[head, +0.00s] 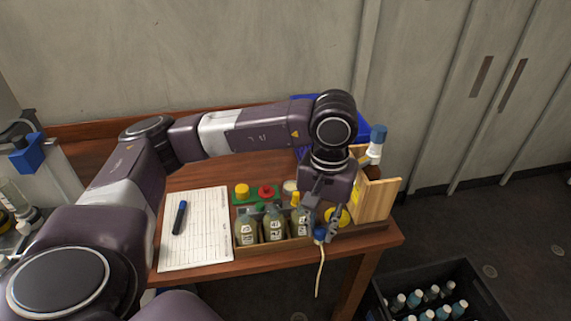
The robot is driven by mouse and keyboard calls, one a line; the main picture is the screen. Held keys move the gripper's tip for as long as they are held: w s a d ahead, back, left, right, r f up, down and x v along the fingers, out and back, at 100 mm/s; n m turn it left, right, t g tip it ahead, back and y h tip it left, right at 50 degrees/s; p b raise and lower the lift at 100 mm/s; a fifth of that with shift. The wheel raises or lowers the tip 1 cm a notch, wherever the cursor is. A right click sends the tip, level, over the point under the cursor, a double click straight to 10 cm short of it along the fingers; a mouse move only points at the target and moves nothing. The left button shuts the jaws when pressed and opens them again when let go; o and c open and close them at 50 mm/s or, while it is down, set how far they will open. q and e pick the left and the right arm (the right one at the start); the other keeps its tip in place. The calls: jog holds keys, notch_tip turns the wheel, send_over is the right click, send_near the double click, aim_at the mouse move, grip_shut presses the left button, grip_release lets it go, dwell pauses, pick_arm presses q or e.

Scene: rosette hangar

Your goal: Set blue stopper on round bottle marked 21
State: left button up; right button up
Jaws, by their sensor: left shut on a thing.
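My left gripper (322,227) points down at the right end of the wooden bottle box and is shut on the blue stopper (320,234). A thin pale tube (321,268) hangs from the stopper past the table's front edge. Several round bottles with white labels stand in the box: a left one (246,228), a middle one (273,225) and a right one (298,222) beside my gripper. The label numbers are too small to read surely, so I cannot tell which is 21. My gripper partly hides the box's right end. My right gripper is out of view.
A green rack (256,199) with yellow and red caps stands behind the bottles. A wooden holder (379,200) stands at the right, with a blue-capped bottle (376,145) above it. A sheet (195,228) with a marker (180,217) lies left. A dark crate (378,290) of bottles is on the floor.

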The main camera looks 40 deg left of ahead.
pick_arm(q)
jog(key=w+a+n, duration=0.2)
jog(key=w+a, duration=0.1)
jog(key=w+a+n+p, duration=0.1)
jog(key=w+a+n, duration=0.1)
jog(key=w+a, duration=0.1)
jog(key=w+a+f+n+p, duration=0.1)
jog(key=w+a+n, duration=0.2)
jog(key=a, duration=0.1)
jog(key=shift+a, duration=0.3)
jog(key=shift+s+f+b, duration=0.1)
jog(key=shift+f+b, duration=0.25)
jog(key=shift+f, duration=0.2)
jog(key=shift+d+f+b, duration=0.1)
jog(key=shift+f+b, duration=0.2)
jog(key=shift+f, duration=0.7)
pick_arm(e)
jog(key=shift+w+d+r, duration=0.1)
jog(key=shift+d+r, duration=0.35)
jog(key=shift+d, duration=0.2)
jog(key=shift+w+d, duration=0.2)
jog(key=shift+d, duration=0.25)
pick_arm(q)
jog(key=shift+b, duration=0.3)
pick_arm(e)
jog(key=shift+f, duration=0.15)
